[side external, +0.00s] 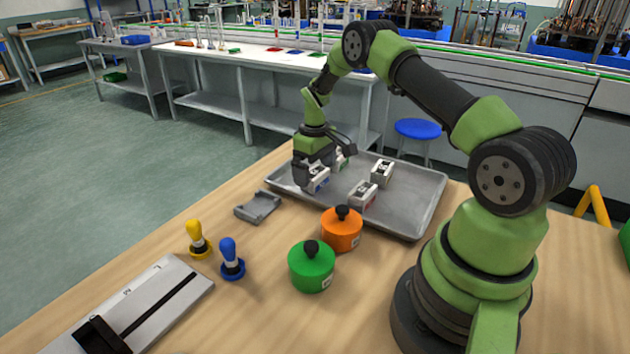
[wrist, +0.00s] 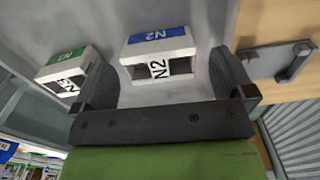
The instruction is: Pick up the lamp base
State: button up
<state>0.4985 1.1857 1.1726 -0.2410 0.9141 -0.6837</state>
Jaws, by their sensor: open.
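A white block with a blue N2 label (wrist: 158,55) stands on the metal tray (side external: 415,179); it also shows in the side external view (side external: 318,184). My gripper (side external: 320,172) is low over the tray's left part, pointing down. In the wrist view its two dark fingers are open, one on each side of this block; whether they touch it I cannot tell. A similar block with a green label (wrist: 68,72) stands just outside the left finger. No thing is plainly recognisable as a lamp base; these white blocks may be it.
Orange (side external: 341,232) and green (side external: 311,270) knobbed pots, a grey bracket (side external: 257,207), yellow (side external: 197,240) and blue (side external: 231,260) knobbed pieces and a slotted plate (side external: 150,300) are on the table.

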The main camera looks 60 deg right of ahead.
jog(key=shift+f, duration=0.95)
jog(key=shift+c, duration=0.5)
jog(key=c, duration=0.9)
jog(key=shift+r, duration=0.15)
